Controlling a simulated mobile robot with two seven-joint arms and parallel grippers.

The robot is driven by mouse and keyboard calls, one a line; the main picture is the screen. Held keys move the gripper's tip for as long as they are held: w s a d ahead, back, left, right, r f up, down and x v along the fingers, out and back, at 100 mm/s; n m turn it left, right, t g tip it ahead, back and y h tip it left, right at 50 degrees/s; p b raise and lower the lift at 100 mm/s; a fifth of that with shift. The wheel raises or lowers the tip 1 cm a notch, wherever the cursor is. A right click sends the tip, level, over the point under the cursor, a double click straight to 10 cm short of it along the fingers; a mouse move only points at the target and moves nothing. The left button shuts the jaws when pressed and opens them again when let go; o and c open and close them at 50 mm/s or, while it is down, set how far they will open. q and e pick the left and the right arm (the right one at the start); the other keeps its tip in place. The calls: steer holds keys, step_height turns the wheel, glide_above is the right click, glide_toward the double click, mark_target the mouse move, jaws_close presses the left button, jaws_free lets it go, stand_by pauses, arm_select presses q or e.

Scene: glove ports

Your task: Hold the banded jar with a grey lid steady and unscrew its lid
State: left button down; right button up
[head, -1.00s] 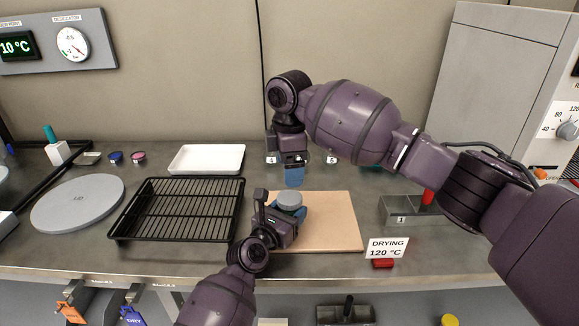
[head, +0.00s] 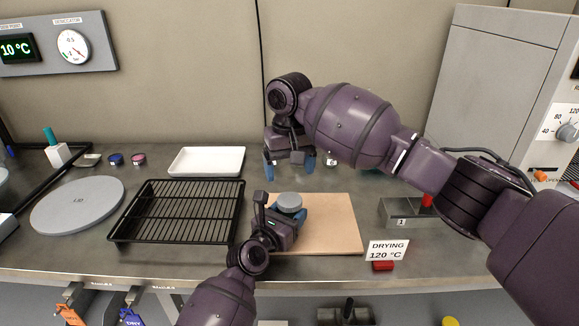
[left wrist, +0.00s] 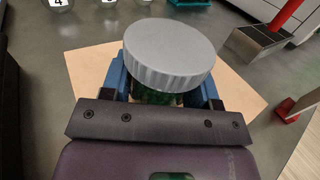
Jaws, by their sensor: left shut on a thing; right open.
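The jar's grey ribbed lid (left wrist: 170,52) sits on top of the jar in the left wrist view, and the grey lid (head: 289,202) also shows in the head view. Only a dark green strip of the jar body (left wrist: 155,96) shows below the lid; its bands are hidden. My left gripper (head: 290,216) is shut on the jar below the lid, its blue fingers on either side, over the tan board (head: 335,225). My right gripper (head: 290,166) is open and empty, fingers pointing down, above and behind the jar, apart from the lid.
A black wire rack (head: 185,212) stands left of the board, with a white tray (head: 207,160) behind it. A grey round disc (head: 77,204) lies far left. A metal block (head: 405,212) and a drying sign (head: 387,248) stand to the right.

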mark_target(289, 199)
steer(key=m, duration=0.5)
steer(key=shift+m, duration=0.3)
steer(key=m, duration=0.5)
steer(key=shift+m, duration=0.3)
steer(key=m, duration=0.5)
steer(key=shift+m, duration=0.3)
steer(key=m, duration=0.4)
steer(key=shift+f+m, duration=0.25)
steer(key=shift+m, duration=0.15)
steer(key=shift+f, duration=3.7)
steer(key=shift+c, duration=0.2)
